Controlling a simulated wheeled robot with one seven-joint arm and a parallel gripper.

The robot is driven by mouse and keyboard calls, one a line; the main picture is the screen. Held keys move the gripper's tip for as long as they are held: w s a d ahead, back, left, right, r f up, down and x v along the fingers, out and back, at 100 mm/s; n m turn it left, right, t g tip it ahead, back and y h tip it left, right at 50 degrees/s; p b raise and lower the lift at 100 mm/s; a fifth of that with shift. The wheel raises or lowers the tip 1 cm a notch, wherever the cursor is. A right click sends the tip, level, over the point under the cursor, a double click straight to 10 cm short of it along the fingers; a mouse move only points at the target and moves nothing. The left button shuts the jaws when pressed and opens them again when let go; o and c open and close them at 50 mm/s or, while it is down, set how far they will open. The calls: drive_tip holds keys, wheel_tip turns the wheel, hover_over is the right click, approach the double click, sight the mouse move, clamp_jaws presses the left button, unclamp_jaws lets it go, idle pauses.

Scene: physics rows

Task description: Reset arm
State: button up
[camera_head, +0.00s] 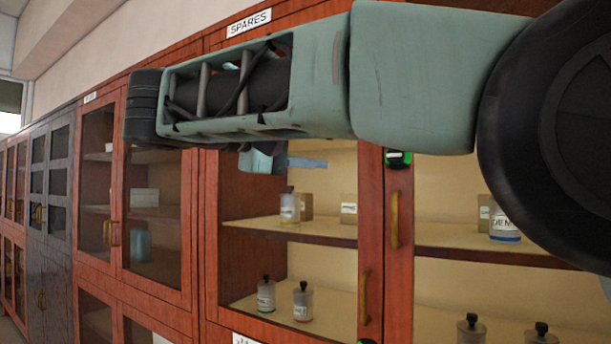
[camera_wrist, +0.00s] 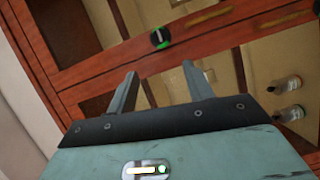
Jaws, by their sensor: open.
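My arm stretches across the upper part of the head view, in front of a row of red wooden cabinets (camera_head: 372,230). In the wrist view my gripper (camera_wrist: 158,82) has its two fingers spread apart, with nothing between them. The fingers point toward a red cabinet frame (camera_wrist: 110,62). In the head view only a small part of the gripper end (camera_head: 300,162) shows below the forearm; the rest is hidden behind the arm.
Glass-fronted cabinets hold bottles (camera_head: 302,300) and small boxes (camera_head: 348,208) on shelves. A "SPARES" sign (camera_head: 249,22) is above. A round green-and-black lock (camera_head: 398,158) sits on the frame near a brass handle (camera_head: 394,219). A dark grey cabinet (camera_head: 50,200) stands at left.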

drive_tip(key=d+f+n+g+y, duration=0.1)
drive_tip(key=d+f+n+y, duration=0.2)
drive_tip(key=f, duration=0.7)
drive_tip(key=d+f+n+g+y, duration=0.2)
drive_tip(key=f+n+y, duration=0.25)
drive_tip(key=f, duration=0.65)
drive_tip(key=s+d+f+m+g+y, duration=0.2)
drive_tip(key=s+f+g+y, duration=0.1)
drive_tip(key=s+f, duration=0.7)
drive_tip(key=s+d+f+m+g+y, duration=0.2)
drive_tip(key=s+f+y, duration=0.3)
drive_tip(key=s+f, duration=0.6)
drive_tip(key=s+g, duration=0.1)
drive_tip(key=s, duration=0.2)
drive_tip(key=shift+s+d+f+m, duration=0.2)
drive_tip(key=shift+s+f+m, duration=0.1)
drive_tip(key=shift+m, duration=0.05)
